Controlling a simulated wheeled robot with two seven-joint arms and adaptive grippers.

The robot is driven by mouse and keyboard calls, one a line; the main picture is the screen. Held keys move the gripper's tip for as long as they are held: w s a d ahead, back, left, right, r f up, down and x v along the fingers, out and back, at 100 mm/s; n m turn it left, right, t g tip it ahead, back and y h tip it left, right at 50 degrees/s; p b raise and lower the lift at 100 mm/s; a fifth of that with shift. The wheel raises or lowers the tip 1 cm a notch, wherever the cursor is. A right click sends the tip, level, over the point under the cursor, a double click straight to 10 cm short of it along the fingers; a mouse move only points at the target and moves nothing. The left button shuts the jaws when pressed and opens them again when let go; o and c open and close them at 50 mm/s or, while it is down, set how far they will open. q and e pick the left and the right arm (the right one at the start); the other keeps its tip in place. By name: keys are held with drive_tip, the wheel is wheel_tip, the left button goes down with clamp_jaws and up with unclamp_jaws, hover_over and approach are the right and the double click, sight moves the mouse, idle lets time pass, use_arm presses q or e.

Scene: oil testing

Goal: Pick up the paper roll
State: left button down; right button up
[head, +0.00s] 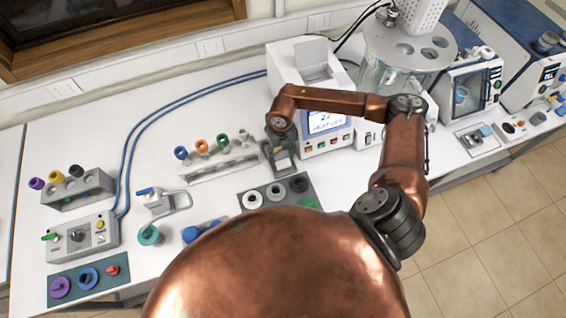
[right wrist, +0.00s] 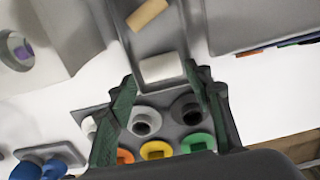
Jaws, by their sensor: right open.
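The white paper roll (right wrist: 162,68) lies in a grey tray (right wrist: 152,43) in the right wrist view. A tan cylinder (right wrist: 146,14) lies farther up the same tray. My right gripper (right wrist: 160,78) is open, its green-padded fingers pointing at the white roll. The fingertips are near the roll's two ends; I cannot tell whether they touch it. In the head view my right gripper (head: 281,150) is small and dark over the bench, beside the white machine, and partly hides the tray. My left gripper is not in view.
A white machine with a screen (head: 325,122) stands right beside the gripper. A rack of coloured rings (head: 215,165) is to the left, and a grey mat (head: 272,203) with several rings lies in front. The back left of the bench is mostly clear.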

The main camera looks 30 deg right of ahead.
sight(282, 161)
wheel_tip(282, 161, down, 5)
drive_tip(key=shift+w+f+p, duration=0.1)
drive_tip(key=shift+p, duration=0.9)
drive_tip(key=shift+d+f, duration=0.1)
drive_tip(key=shift+f, duration=0.25)
drive_tip(key=shift+c, duration=0.2)
drive_tip(key=c, duration=0.7)
drive_tip(key=shift+c, duration=0.3)
drive_tip(key=shift+r, duration=0.1)
